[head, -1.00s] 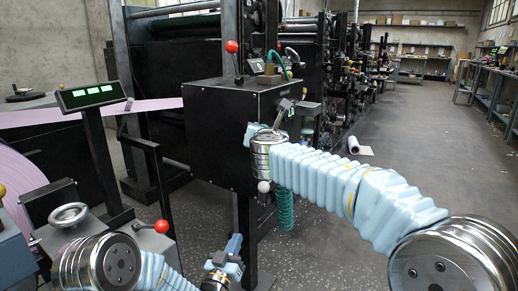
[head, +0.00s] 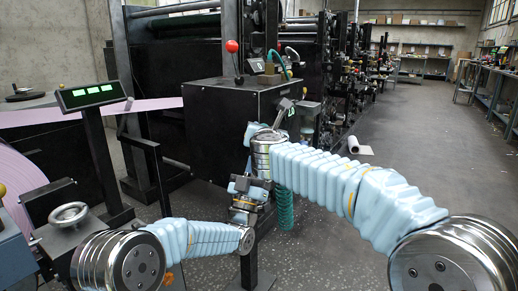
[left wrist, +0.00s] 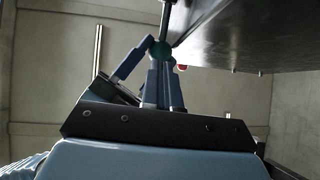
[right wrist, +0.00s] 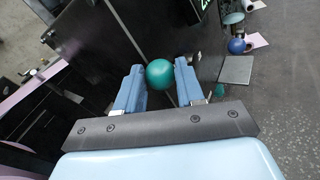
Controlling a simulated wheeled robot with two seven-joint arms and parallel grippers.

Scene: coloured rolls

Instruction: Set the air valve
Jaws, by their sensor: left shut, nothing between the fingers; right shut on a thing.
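My right gripper (right wrist: 160,78) is shut on a green ball knob (right wrist: 159,73) in the right wrist view, with one blue finger on each side. In the head view my right forearm reaches to the black box (head: 215,130), and its wrist hides the knob. My left gripper (left wrist: 161,58) is shut and empty. In the left wrist view a dark green ball (left wrist: 161,48) on a dark rod is at its fingertips; I cannot tell whether they touch. In the head view the left gripper (head: 250,188) points up below my right wrist, in front of the box's post.
A green coiled hose (head: 285,210) hangs to the right of the post. A handwheel (head: 69,214) and a green-lit display (head: 91,96) are at left. The floor at right is open.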

